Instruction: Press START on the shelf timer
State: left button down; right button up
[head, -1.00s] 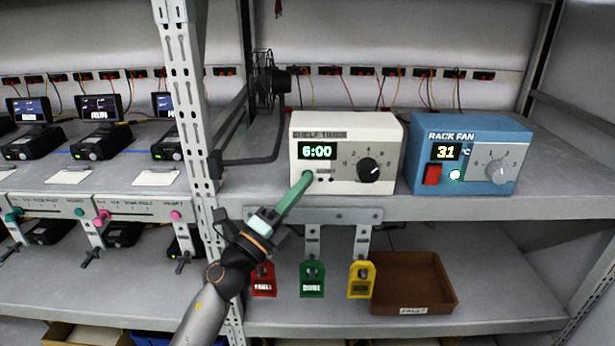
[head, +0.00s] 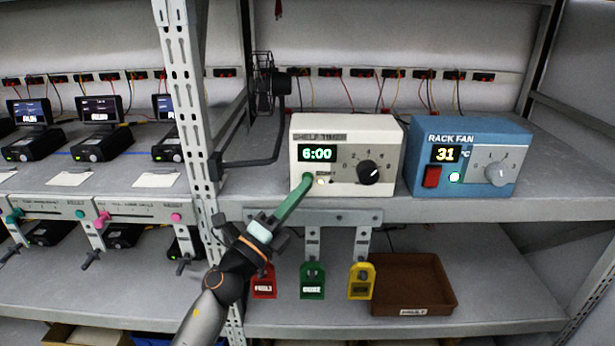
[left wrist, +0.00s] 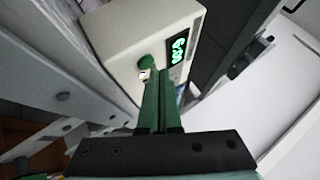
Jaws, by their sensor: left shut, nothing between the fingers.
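The shelf timer (head: 384,140) is a cream box on the upper shelf. Its display (head: 317,153) reads 6:00 in green, and a black dial (head: 368,172) is on its right half. My left gripper (head: 304,181) is shut and empty, its green fingertips at the lower left of the timer's front, covering the button there in the head view. In the left wrist view, a round green button (left wrist: 146,61) shows just beside the fingertips (left wrist: 164,72); I cannot tell whether they touch it. A small pale light (head: 321,182) glows right of the fingertips. My right gripper is out of view.
A blue rack fan box (head: 478,133) stands right of the timer. A metal post (head: 188,90) and a small black fan (head: 268,82) on an arm are to the left. Red, green (head: 312,283) and yellow tags hang below, near a brown tray (head: 440,285).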

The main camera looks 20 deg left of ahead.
pick_arm(q)
jog(key=shift+s+d, duration=0.1)
jog(key=shift+s, duration=0.2)
jog(key=s, duration=0.2)
jog(key=s+d+p, duration=0.1)
jog(key=s, duration=0.1)
jog(key=shift+s+d, duration=0.15)
jog(key=shift+s, duration=0.15)
dwell(0.6)
jog(key=s+a+f+n+g+y, duration=0.1)
jog(key=s+f+n+g+y, duration=0.15)
jog(key=f+n, duration=0.45)
jog(key=s+a+f+n+g+y, duration=0.1)
jog(key=s+f+n+y, duration=0.25)
jog(key=f, duration=0.55)
jog(key=s+a+f+n+g+y, duration=0.1)
jog(key=s+a+f+n+y, duration=0.1)
jog(key=f+n, duration=0.5)
jog(key=s+d+f+n+g+h, duration=0.1)
jog(key=s+d+f+n+g, duration=0.2)
jog(key=s+f+n+g, duration=0.4)
jog(key=s+f, duration=0.8)
jog(key=f, duration=0.1)
jog(key=shift+s+d, duration=0.2)
jog(key=shift+f, duration=0.1)
